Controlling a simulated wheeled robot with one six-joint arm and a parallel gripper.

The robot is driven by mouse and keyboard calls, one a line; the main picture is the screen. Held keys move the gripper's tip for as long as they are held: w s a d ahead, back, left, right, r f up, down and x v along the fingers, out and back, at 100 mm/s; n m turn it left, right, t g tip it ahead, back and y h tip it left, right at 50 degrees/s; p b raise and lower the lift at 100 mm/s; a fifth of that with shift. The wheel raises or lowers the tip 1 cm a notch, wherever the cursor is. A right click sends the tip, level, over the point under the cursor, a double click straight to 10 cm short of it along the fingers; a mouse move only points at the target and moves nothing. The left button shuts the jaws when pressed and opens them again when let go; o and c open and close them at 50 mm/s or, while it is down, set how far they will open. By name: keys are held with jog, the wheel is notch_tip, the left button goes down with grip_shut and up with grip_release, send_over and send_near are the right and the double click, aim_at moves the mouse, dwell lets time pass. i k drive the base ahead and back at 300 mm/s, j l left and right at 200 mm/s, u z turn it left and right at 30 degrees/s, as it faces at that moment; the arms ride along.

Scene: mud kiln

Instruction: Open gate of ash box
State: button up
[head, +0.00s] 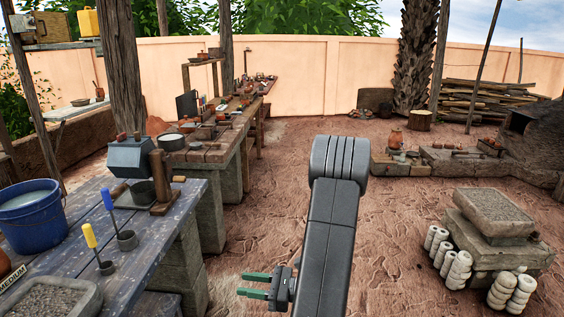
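A grey tapered metal box (130,157) stands on a wooden stand at the back of the blue-grey table; it looks like the ash box, but no label shows. A small dark pan (136,194) sits beneath it. Its gate is too small to make out. My gripper (240,284) has two green fingers pointing left, with a gap between them. It is open and empty, low in the picture, to the right of the table and well apart from the box.
The blue-grey table (196,208) also bears a blue bucket (32,222), small cups with yellow-handled and blue-handled tools, and a stone tray (52,299). A workbench (215,152) runs behind. Stone blocks (494,232) stand at right. The earth floor (275,190) between is clear.

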aim_at(214, 132)
jog(key=i, duration=1.7)
jog(key=i+u, duration=0.15)
jog(key=i, duration=1.6)
jog(key=i+j, duration=0.95)
